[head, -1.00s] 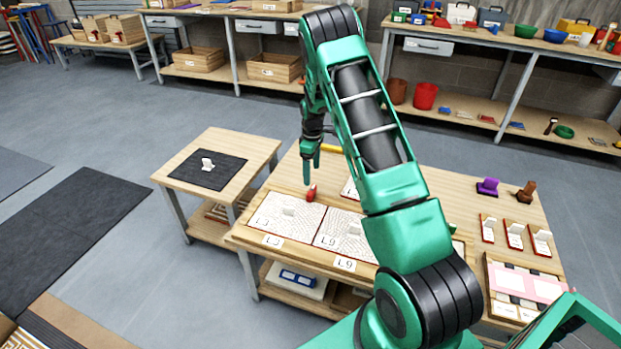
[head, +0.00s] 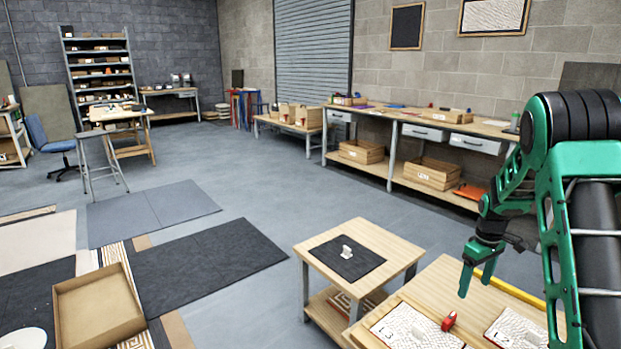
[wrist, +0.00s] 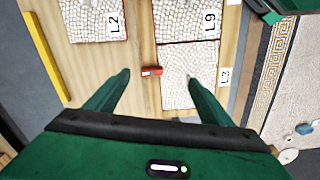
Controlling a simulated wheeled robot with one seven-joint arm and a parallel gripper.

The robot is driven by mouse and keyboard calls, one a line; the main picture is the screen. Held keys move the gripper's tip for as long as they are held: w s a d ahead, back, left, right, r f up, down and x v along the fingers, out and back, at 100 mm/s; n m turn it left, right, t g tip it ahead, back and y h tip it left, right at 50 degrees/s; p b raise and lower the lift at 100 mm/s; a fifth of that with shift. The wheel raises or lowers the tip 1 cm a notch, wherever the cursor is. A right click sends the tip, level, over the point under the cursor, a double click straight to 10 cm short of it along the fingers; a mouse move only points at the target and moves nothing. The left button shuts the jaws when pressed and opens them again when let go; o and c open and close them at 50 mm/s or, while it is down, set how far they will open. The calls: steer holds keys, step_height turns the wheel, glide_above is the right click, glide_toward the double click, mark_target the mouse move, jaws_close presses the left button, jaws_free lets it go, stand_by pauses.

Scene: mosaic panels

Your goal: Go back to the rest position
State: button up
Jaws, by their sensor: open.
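My gripper (head: 472,278) is green and hangs above the wooden work table (head: 450,283) at the lower right of the head view. Its two fingers also show in the wrist view (wrist: 158,86), spread apart with nothing between them. Below it, a small red object (head: 449,321) lies on the table beside the white mosaic panels (head: 412,330). In the wrist view the red object (wrist: 151,71) lies beyond the fingertips, apart from them. The panels there carry labels L2, L9 and L3. The rest of the table is cut off in the head view.
A small side table (head: 385,237) with a black mat and a white piece stands left of the work table. Dark floor mats (head: 205,265) and an open cardboard box (head: 97,308) lie further left. A long workbench (head: 420,128) runs along the back wall. The grey floor between is clear.

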steer(key=s+a+r+m, duration=0.1)
steer(key=s+r+m, duration=0.2)
steer(key=s+r, duration=0.7)
steer(key=s+a+r+m, duration=0.2)
steer(key=s, duration=0.8)
steer(key=s+a+r+m, duration=0.2)
steer(key=s+a+m, duration=0.1)
steer(key=s, duration=0.7)
steer(key=s+a+r+m, duration=0.3)
steer(key=s, duration=0.7)
steer(key=shift+s, duration=0.4)
steer(key=shift+w+f, duration=0.25)
steer(key=shift+w, duration=0.4)
steer(key=shift+c, duration=0.6)
